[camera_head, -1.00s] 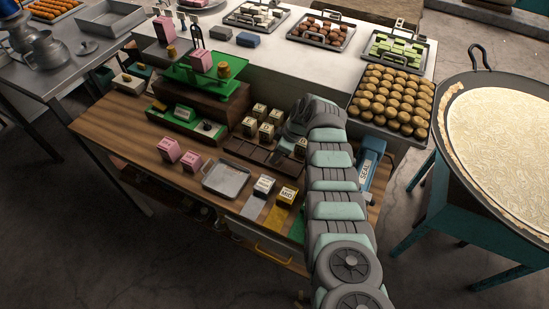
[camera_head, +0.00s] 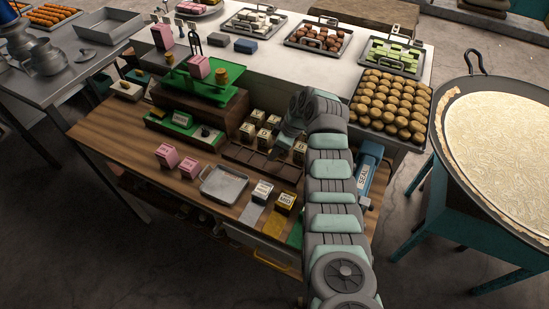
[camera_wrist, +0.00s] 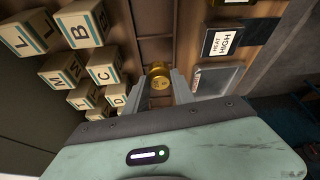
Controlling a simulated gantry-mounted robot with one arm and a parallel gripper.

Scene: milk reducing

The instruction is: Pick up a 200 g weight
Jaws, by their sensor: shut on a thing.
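A small round brass weight (camera_wrist: 160,74) sits between the fingertips of my gripper (camera_wrist: 161,80) in the wrist view. The gripper is shut on it, above the dark brown compartment tray (camera_wrist: 152,22). Any mark on the weight is too small to read. In the head view my arm mostly hides the gripper and the weight, near the right part of the compartment tray (camera_head: 240,153). Another brass piece (camera_wrist: 228,2) shows at the top edge of the wrist view.
Lettered blocks (camera_wrist: 85,26) stand close left of the gripper. A green balance scale (camera_head: 203,84) stands behind, with a pink box and a brass piece on it. A metal tray (camera_head: 222,185) and the heat blocks (camera_head: 286,201) lie in front. A blue box (camera_head: 367,165) stands right.

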